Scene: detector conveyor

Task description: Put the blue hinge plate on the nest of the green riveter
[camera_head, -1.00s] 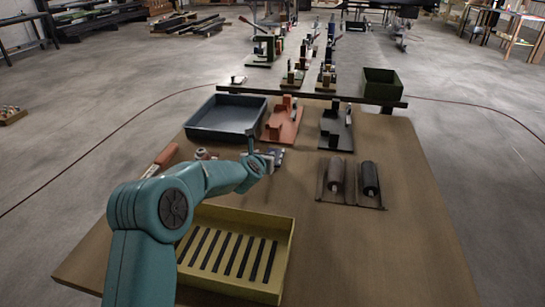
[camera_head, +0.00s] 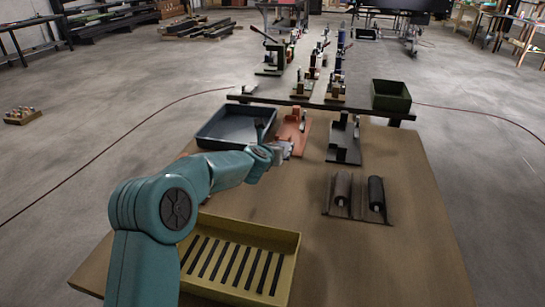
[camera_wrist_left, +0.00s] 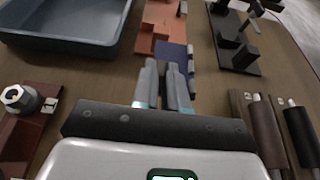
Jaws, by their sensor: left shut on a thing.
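The blue hinge plate (camera_wrist_left: 172,56) is in the left wrist view, just beyond the fingertips, with a grey barrel along its right edge. My left gripper (camera_wrist_left: 166,72) is shut on it; the fingers cover its near part. In the head view my left gripper (camera_head: 279,151) is beside the orange fixture's near end, and the plate is hard to make out. The green riveter (camera_head: 271,60) stands on the far bench at its left, with a lever rising up and left. Its nest is too small to tell. My right gripper is in neither view.
A blue-grey tray (camera_head: 222,139), an orange fixture (camera_head: 293,133) and a black fixture (camera_head: 345,143) stand on the near table. A yellow slotted box (camera_head: 286,262) and two rollers (camera_head: 342,190) are nearer. A dark green bin (camera_head: 391,96) is on the far bench (camera_head: 290,100).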

